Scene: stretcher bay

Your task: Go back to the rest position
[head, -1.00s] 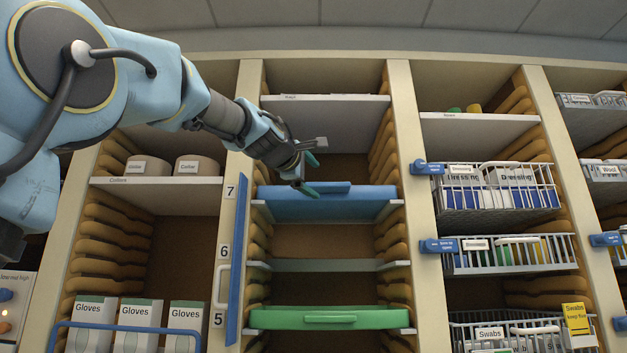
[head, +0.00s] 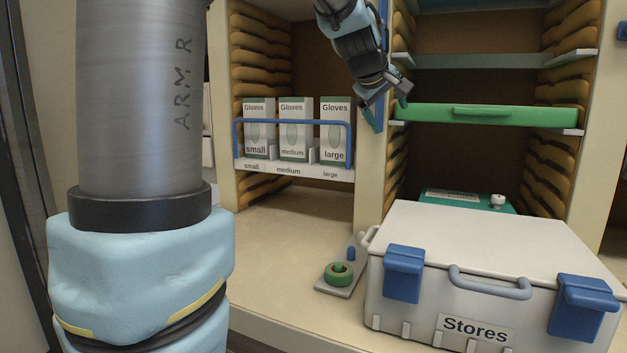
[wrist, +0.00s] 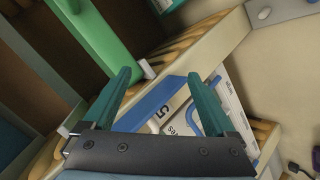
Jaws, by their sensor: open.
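My gripper (head: 386,103) is in the upper middle of the head view, in front of the post between the glove bay and the bay with the green tray. In the wrist view my gripper (wrist: 158,98) shows two teal fingers spread apart with nothing between them. The green tray (head: 490,115) sits on its runners to the right of my gripper.
Glove boxes (head: 293,128) stand on a shelf behind a blue rail (head: 292,122). A white Stores case (head: 490,260) with blue latches fills the lower right. A green ring on a small plate (head: 340,274) lies left of it. The counter below the gloves (head: 285,225) is clear.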

